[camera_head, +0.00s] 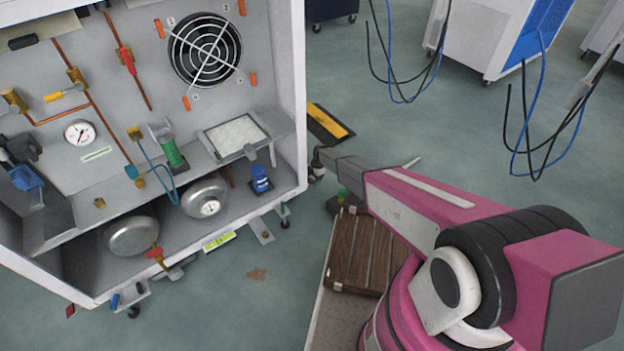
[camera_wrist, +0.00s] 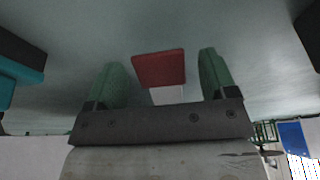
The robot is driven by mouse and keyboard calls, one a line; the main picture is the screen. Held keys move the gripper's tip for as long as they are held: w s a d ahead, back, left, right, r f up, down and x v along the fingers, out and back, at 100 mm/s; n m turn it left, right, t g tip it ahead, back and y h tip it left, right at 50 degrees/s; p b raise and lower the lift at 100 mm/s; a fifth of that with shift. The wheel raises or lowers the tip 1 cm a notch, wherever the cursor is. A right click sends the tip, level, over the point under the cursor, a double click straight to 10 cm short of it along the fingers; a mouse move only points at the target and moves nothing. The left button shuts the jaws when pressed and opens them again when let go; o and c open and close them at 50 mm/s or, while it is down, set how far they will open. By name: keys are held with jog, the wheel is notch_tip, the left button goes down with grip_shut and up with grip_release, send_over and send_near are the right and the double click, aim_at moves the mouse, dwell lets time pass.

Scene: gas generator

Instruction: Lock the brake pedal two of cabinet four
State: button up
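In the wrist view, a red pedal-like block (camera_wrist: 159,68) with a pale part below it shows between the two green fingers of my gripper (camera_wrist: 161,60). The fingers are apart, with a gap on each side of the block; I cannot tell whether anything touches it. In the head view, my gripper is mostly hidden by my pink arm; a small green part (camera_head: 343,193) shows beside the cabinet's lower right. The cabinet (camera_head: 299,90) stands at left, with a caster (camera_head: 284,213) under its right side and a blue tab (camera_head: 115,301) at its front left. Pedal two cannot be singled out.
A brown slatted case (camera_head: 358,255) lies below my arm. A black and yellow strip (camera_head: 329,122) lies on the floor right of the cabinet. Other cabinets (camera_head: 490,35) with hanging cables (camera_head: 530,130) stand at the back right.

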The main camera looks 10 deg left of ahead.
jog(key=shift+r, duration=0.15)
jog(key=v, duration=1)
jog(key=shift+r, duration=0.3)
jog(key=s+d+r+m+t, duration=0.1)
jog(key=s+d+r+m, duration=0.25)
jog(key=d+r, duration=0.4)
jog(key=s+d+r+m, duration=0.2)
jog(key=d+r+m, duration=0.3)
jog(key=d+r, duration=0.25)
jog(key=s+d+r+m+t, duration=0.1)
jog(key=s+d+r+m, duration=0.25)
jog(key=d+r, duration=0.4)
jog(key=s+d+r+m+t+h, duration=0.1)
jog(key=s+d+r+m+h, duration=0.1)
jog(key=s+d+r+m, duration=1.4)
jog(key=s+d+r, duration=0.1)
jog(key=s+d, duration=0.1)
jog(key=d, duration=0.2)
jog(key=shift+r, duration=0.4)
